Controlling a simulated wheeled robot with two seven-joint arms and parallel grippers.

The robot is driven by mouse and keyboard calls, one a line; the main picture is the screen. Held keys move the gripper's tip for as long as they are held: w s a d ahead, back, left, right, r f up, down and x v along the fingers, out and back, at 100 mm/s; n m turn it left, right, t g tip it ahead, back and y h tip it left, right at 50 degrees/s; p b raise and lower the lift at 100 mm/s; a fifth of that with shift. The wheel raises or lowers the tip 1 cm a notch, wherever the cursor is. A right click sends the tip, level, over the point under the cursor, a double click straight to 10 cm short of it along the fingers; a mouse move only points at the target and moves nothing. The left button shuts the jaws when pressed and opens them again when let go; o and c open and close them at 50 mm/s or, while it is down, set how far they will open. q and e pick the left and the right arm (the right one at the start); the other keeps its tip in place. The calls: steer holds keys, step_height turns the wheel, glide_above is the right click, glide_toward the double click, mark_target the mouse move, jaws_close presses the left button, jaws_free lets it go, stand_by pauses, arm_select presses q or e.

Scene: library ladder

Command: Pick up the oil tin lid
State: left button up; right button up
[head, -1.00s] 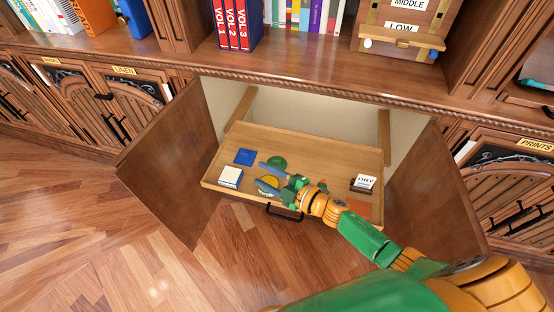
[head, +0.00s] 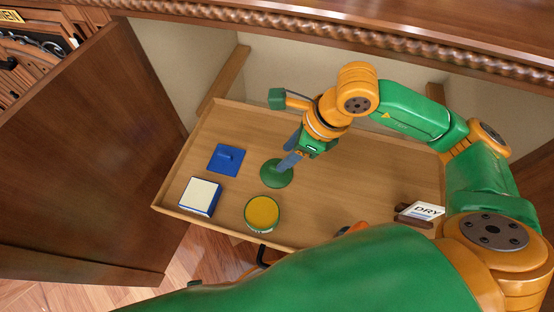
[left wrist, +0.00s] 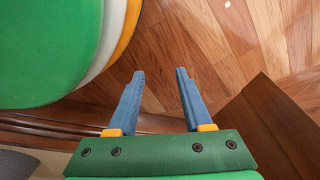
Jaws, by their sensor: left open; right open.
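The oil tin lid appears to be the round green disc (head: 274,176) lying flat in the pulled-out wooden drawer. The round oil tin (head: 262,214), with a green side and a yellow top face, stands just in front of it, apart from it. My right gripper (head: 289,152) reaches in from the right, pointing down, open and empty. Its blue fingers are at the lid and hide part of it; I cannot tell whether they touch it. My left gripper (left wrist: 160,74) is open and empty above the wooden floor.
In the drawer (head: 340,185) are a blue square lid (head: 226,160), a blue-and-white box (head: 200,197) and a DRY card (head: 428,210) in a dark holder. An open cabinet door (head: 80,160) stands at left. The drawer's middle right is clear.

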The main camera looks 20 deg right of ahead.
mark_target(272, 178)
steer(key=x, duration=0.2)
steer(key=b+x, duration=0.1)
steer(key=x, duration=0.1)
steer(key=b+x, duration=0.1)
steer(key=x, duration=0.1)
steer(key=shift+d+f, duration=0.2)
steer(key=shift+f, duration=0.35)
arm_select(q)
steer(key=shift+w+d+r, duration=0.2)
steer(key=shift+w+d, duration=0.1)
steer(key=shift+w, duration=0.2)
steer(key=shift+w+d+r, duration=0.2)
steer(key=shift+w+d, duration=0.1)
steer(key=shift+w, duration=0.15)
arm_select(e)
jaws_close()
